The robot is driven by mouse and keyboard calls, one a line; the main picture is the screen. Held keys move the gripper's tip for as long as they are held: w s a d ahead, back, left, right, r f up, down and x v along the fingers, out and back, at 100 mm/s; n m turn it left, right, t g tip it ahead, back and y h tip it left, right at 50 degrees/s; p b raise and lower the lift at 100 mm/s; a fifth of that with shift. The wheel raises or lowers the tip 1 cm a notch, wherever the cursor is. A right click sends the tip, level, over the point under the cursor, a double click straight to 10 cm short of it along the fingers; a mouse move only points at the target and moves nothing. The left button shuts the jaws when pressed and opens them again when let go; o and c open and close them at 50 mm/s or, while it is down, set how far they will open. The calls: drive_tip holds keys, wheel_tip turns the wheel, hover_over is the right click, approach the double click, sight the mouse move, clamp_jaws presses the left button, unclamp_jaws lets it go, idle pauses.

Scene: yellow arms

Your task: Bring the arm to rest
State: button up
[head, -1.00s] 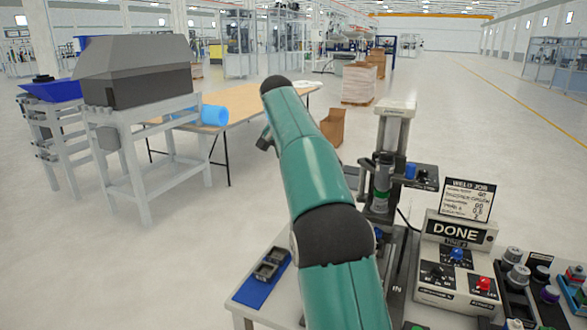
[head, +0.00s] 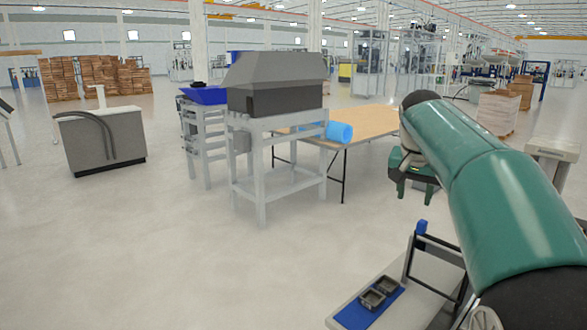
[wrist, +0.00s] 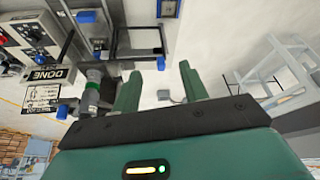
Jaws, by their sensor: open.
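My green arm reaches up and away across the right side of the head view. My gripper (head: 415,192) hangs at its far end, above the floor and beyond the workbench. In the wrist view my gripper (wrist: 162,90) shows two green fingers spread apart with nothing between them. No object touches the fingers.
A grey machine on a stand (head: 275,85) and a wooden table (head: 375,125) stand behind. Open floor lies to the left.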

drive_tip(key=s+a+f+n+t+y, duration=0.15)
drive_tip(key=s+a, duration=0.25)
drive_tip(key=s, duration=0.5)
drive_tip(key=s+a+f+n, duration=0.3)
drive_tip(key=s+a, duration=0.1)
drive_tip(key=s, duration=0.5)
drive_tip(key=s+a+f+n, duration=0.2)
drive_tip(key=s+a+f, duration=0.1)
drive_tip(key=s+f, duration=0.8)
drive_tip(key=shift+s+a+f+y, duration=0.35)
drive_tip(key=shift+s+a+y, duration=0.1)
drive_tip(key=shift+s, duration=0.65)
